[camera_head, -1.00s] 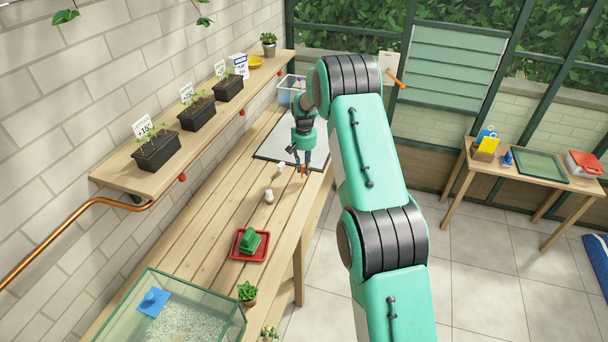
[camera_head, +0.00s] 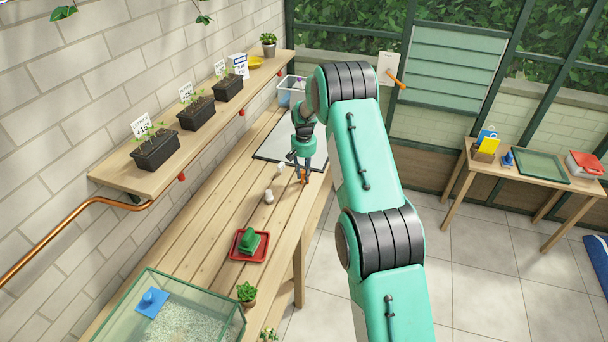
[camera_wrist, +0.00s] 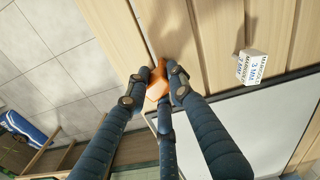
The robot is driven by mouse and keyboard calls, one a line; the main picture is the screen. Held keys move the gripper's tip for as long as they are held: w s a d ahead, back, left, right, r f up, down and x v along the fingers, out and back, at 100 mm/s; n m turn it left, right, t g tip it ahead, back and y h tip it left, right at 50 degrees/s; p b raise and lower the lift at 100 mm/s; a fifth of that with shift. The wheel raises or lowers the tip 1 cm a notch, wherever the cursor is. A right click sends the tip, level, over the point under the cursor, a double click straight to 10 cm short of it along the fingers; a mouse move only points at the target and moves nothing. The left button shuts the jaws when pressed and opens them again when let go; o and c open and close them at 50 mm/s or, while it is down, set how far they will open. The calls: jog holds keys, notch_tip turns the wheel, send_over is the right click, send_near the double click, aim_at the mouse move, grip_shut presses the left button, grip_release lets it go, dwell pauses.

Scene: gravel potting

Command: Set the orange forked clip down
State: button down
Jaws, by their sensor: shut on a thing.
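The orange forked clip (camera_wrist: 159,78) is between my gripper's fingers in the wrist view, over the wooden planks near the bench edge. The fingers cover part of it. In the head view only a small orange bit of the clip (camera_head: 304,180) shows below the fingers. My gripper (camera_head: 303,171) is shut on the clip and points down at the bench, by the near edge of the grey mat. The same gripper fills the lower middle of the wrist view (camera_wrist: 155,87). I cannot tell whether the clip touches the wood.
A small white labelled block (camera_wrist: 253,67) lies by the grey mat (camera_head: 273,155). A small white object (camera_head: 269,196) stands nearer on the wooden bench (camera_head: 210,240). A red tray (camera_head: 238,257) holds a green item, and a glass tank (camera_head: 215,308) stands in front. Bare planks lie between.

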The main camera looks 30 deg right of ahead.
aim_at(304, 171)
jog(key=shift+f, duration=0.15)
jog(key=c, duration=1.5)
grip_release()
notch_tip(304, 171, up, 12)
jog(key=shift+r+p, duration=0.1)
jog(key=shift+p, duration=1.05)
